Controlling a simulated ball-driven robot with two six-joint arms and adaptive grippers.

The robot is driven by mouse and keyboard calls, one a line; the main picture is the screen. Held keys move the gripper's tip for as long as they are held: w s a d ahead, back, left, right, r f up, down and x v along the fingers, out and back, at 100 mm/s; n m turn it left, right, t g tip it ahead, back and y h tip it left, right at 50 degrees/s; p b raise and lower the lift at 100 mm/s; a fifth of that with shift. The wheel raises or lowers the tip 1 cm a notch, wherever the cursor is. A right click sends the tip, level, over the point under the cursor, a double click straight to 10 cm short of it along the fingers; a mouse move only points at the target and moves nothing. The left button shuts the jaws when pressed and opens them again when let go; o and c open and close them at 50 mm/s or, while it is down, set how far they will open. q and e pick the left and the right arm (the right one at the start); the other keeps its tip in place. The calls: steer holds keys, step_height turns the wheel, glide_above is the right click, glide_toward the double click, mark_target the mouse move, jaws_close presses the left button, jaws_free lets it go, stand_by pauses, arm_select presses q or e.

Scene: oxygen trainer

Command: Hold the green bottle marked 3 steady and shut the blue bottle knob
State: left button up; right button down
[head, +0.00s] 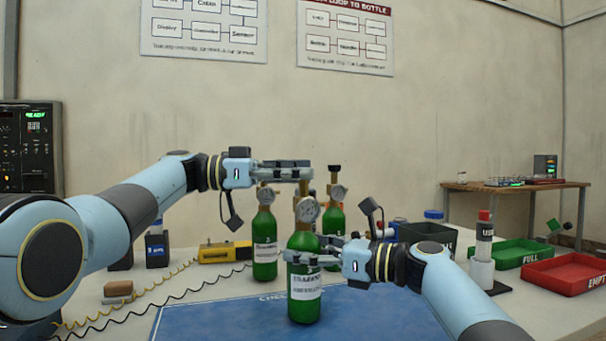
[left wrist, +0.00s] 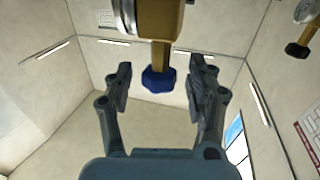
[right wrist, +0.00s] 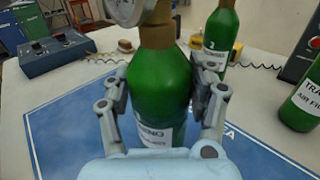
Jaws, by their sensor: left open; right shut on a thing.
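A green bottle (head: 304,305) with a white label and a round gauge (head: 307,210) stands upright on the blue mat (head: 215,318). My right gripper (head: 300,257) is shut around its body; the right wrist view shows a finger on each side of the bottle (right wrist: 160,95). I cannot read a number on the held bottle. My left gripper (head: 300,172) is open above that bottle and hides its top in the head view. In the left wrist view, a blue knob (left wrist: 158,79) on a brass valve (left wrist: 162,22) sits between the open fingers, with gaps on both sides.
Two more green bottles (head: 265,245) (head: 334,218) with gauges and dark knobs stand close behind. A yellow device (head: 224,252) and coiled cables lie left. A green tray (head: 518,252) and a red tray (head: 562,274) sit right.

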arm_select(q)
steer(key=a, duration=1.1)
steer(key=shift+s, duration=0.35)
step_height(320, 180, up, 5)
steer(key=w+d+n+t+y, duration=0.1)
steer(key=w+n+t+y, duration=0.1)
steer(key=n+t, duration=0.3)
steer(key=s+n+t+y, duration=0.1)
steer(key=s+t, duration=0.4)
steer(key=s, duration=0.2)
step_height(320, 180, down, 4)
steer(key=d+f, duration=0.1)
steer(key=d, duration=0.1)
steer(key=shift+n+y, duration=0.3)
steer(key=shift+n, duration=0.1)
steer(key=x, duration=1)
steer(key=shift+s+d+r, duration=0.2)
steer(key=shift+d, duration=0.35)
